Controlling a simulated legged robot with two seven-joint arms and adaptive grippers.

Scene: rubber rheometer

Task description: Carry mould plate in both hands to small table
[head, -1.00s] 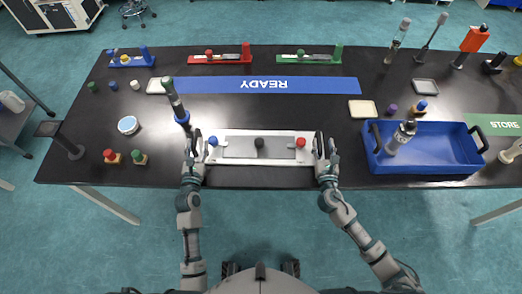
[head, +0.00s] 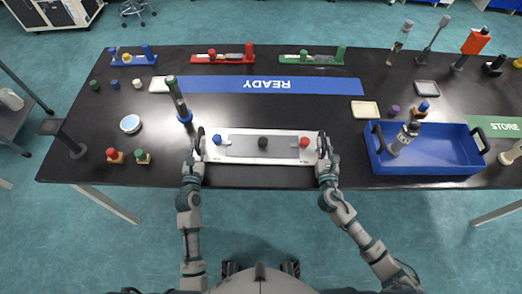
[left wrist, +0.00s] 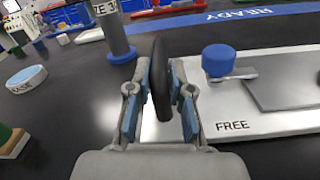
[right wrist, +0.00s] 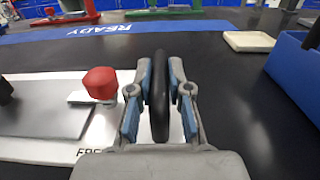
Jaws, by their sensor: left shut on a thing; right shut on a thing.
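The mould plate (head: 235,149) is a long white base with a grey plate, a black knob in the middle, a blue knob at the left and a red knob at the right. It lies level at the front edge of the black table. My left gripper (head: 199,143) is shut on the black handle (left wrist: 159,80) at its left end. My right gripper (head: 323,145) is shut on the black handle (right wrist: 159,95) at its right end. Whether the plate touches the table I cannot tell. A grey side table (head: 12,128) stands at the far left.
The black table (head: 300,110) carries a blue tray (head: 430,168) close to the right of my right gripper. A tall cylinder on a stand (head: 180,102) is close behind my left gripper. Red and green knobbed blocks (head: 143,157) stand at the front left. Teal floor is open in front.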

